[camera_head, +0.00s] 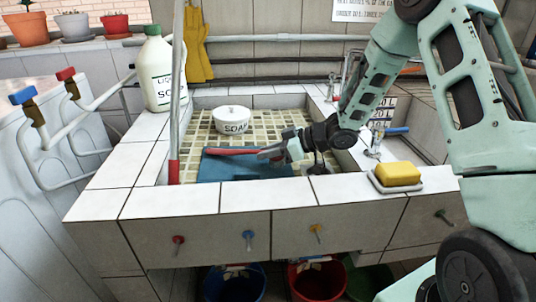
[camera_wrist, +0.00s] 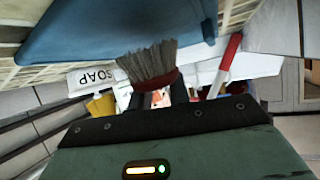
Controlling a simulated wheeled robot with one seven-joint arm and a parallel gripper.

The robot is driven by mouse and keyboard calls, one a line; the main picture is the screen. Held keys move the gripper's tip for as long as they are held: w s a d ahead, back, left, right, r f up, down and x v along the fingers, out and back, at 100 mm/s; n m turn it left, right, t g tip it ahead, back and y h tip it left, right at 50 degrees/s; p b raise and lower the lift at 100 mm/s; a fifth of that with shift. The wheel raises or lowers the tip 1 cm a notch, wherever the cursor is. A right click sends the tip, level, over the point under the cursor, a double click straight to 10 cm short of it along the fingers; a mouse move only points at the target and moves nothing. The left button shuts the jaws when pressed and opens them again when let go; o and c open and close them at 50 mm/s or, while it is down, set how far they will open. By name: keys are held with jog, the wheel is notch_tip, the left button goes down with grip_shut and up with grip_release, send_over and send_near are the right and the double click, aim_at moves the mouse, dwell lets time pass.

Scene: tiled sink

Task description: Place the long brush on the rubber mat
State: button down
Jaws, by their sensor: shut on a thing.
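The long brush has a red handle (camera_head: 232,150) that reaches left from my gripper (camera_head: 276,153) in the head view. Its grey bristles (camera_wrist: 150,63) and red head fill the middle of the wrist view, at the fingers. My gripper (camera_wrist: 165,97) is shut on the brush near the bristle end. The blue rubber mat (camera_head: 232,169) lies in the tiled sink, and the brush is over it in the head view. The mat (camera_wrist: 110,28) also shows in the wrist view, close to the bristles. I cannot tell whether brush and mat touch.
A white soap bowl (camera_head: 233,120) stands in the sink behind the mat. A soap bottle (camera_head: 159,72) stands on the back left rim. A yellow sponge (camera_head: 398,173) on a dish lies on the front right rim. A red-ended pole (camera_head: 174,171) rises at the left.

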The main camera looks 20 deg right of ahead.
jog(key=shift+f, duration=0.3)
jog(key=c, duration=1.3)
grip_release()
